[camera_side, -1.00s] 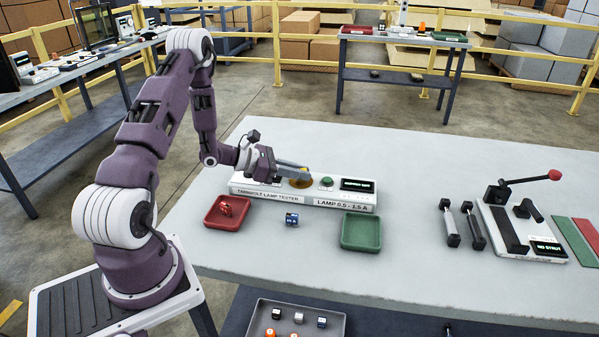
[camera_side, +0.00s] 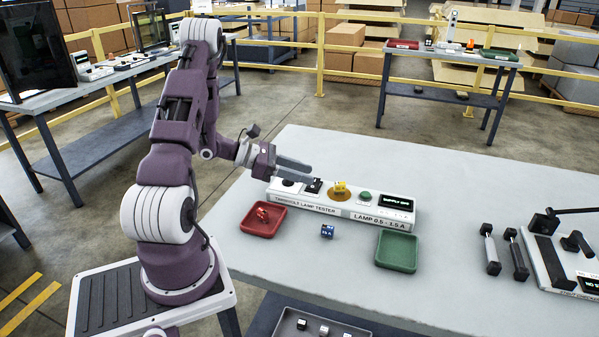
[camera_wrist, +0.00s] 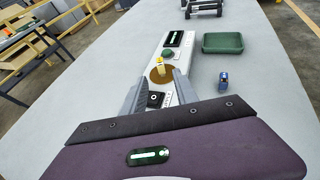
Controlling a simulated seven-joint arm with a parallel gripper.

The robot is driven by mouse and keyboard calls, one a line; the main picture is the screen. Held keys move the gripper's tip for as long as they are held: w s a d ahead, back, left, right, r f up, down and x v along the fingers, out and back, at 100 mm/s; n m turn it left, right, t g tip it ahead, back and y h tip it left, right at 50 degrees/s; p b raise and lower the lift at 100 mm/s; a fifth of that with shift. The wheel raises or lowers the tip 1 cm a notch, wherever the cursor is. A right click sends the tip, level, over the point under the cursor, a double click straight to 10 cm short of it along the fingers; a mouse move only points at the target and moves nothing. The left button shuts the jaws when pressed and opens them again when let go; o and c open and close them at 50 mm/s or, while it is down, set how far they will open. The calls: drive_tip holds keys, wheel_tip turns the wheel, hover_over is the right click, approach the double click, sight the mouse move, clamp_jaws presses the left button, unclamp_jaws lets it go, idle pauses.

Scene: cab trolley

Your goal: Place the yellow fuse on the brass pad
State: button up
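The yellow fuse (camera_side: 340,186) stands on the round brass pad (camera_side: 341,197) of the white lamp tester (camera_side: 320,207). In the wrist view, the yellow fuse (camera_wrist: 160,63) also sits on the brass pad (camera_wrist: 161,76), beyond my fingertips. My gripper (camera_side: 292,166) is above the tester's left end, left of the pad and apart from the fuse. In the wrist view, my gripper (camera_wrist: 158,83) has its two fingers spread with nothing held between them. The fuse's foot on the pad is small but appears to rest on it.
A red tray (camera_side: 263,222) with a red fuse and a green, empty-looking tray (camera_side: 397,253) stand before the tester. A blue fuse (camera_side: 327,232) lies between them. A green button (camera_side: 365,196) and a display (camera_side: 398,203) are right of the pad. Strut gear stands at right.

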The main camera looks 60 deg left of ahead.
drive_tip(key=s+d+r+m+g+h, duration=0.15)
drive_tip(key=d+r+m+g, duration=0.25)
drive_tip(key=d+r+m, duration=0.45)
drive_tip(key=d+r+m+g+h, duration=0.3)
drive_tip(key=d+r+m, duration=0.15)
drive_tip(key=d, duration=0.65)
drive_tip(key=s+d+r+m+y, duration=0.3)
drive_tip(key=s+m+y, duration=0.2)
drive_tip(key=s+m, duration=0.3)
drive_tip(key=s+d+r+m+y, duration=0.3)
drive_tip(key=s+m+y, duration=0.2)
drive_tip(key=s+m, duration=0.3)
drive_tip(key=shift+s+m, duration=0.35)
drive_tip(key=shift+m, duration=0.85)
